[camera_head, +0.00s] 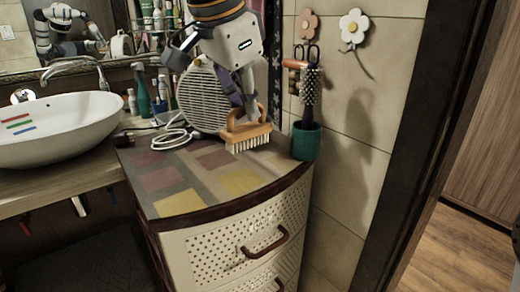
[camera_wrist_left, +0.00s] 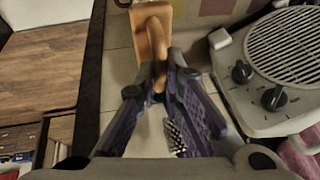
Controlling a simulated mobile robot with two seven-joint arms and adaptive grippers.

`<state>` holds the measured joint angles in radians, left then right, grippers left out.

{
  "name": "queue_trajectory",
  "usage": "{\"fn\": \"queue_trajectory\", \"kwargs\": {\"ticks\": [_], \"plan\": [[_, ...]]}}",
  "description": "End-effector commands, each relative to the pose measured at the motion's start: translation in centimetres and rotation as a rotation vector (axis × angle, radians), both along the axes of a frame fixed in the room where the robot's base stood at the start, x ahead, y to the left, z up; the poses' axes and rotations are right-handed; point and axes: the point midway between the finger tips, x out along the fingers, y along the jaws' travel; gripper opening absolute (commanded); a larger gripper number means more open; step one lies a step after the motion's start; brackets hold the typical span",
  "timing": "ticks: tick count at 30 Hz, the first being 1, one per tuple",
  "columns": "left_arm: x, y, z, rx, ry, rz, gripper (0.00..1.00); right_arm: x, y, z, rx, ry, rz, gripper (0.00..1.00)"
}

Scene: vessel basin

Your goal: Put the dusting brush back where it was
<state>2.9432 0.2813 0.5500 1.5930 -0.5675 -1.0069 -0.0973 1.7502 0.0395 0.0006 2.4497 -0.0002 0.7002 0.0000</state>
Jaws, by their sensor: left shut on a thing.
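The dusting brush (camera_head: 246,137) has a wooden, loop-like handle and pale bristles facing down. My left gripper (camera_head: 247,106) is shut on its handle from above. The bristles are over the patterned cabinet top (camera_head: 182,201); I cannot tell whether they touch it. In the left wrist view the brush's wooden part (camera_wrist_left: 155,35) shows at and beyond the fingertips of my left gripper (camera_wrist_left: 158,88); its bristles are hidden there. My right gripper is not in view.
A teal cup (camera_head: 306,143) holding a round bristle brush (camera_head: 310,88) stands close right of the dusting brush, by the tiled wall. A round grilled device (camera_head: 200,95) and white cable (camera_head: 172,138) are behind left. A white basin (camera_head: 60,128) is left. The cabinet top's front is clear.

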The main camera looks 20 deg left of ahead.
Motion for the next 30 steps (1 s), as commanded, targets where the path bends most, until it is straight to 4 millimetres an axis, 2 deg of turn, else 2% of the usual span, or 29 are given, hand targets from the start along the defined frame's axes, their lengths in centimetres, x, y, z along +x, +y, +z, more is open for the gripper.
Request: {"fn": "queue_trajectory", "kwargs": {"ticks": [1,3,6,13,18,28,29,30], "plan": [[1.6,0.1,-0.9,0.0,0.004,0.001,0.0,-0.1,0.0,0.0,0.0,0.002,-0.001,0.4],[2.8,0.2,-2.8,-0.005,0.008,-0.004,0.0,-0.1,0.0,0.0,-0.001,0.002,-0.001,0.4],[4.4,0.4,-4.6,-0.006,0.006,-0.004,0.0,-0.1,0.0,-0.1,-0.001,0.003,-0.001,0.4],[6.1,0.6,-6.7,-0.005,0.003,-0.004,0.0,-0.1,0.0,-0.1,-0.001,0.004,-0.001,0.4],[6.1,0.6,-9.5,-0.004,0.002,-0.004,0.0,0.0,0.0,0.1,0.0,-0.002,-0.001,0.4],[6.1,0.6,-9.9,-0.004,0.001,-0.004,0.0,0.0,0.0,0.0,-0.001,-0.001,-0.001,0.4],[6.1,0.6,-9.9,-0.004,0.001,-0.003,0.15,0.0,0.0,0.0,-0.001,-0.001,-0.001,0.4],[6.1,0.6,-9.9,-0.005,0.002,-0.004,0.24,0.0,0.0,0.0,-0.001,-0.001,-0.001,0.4]]}}
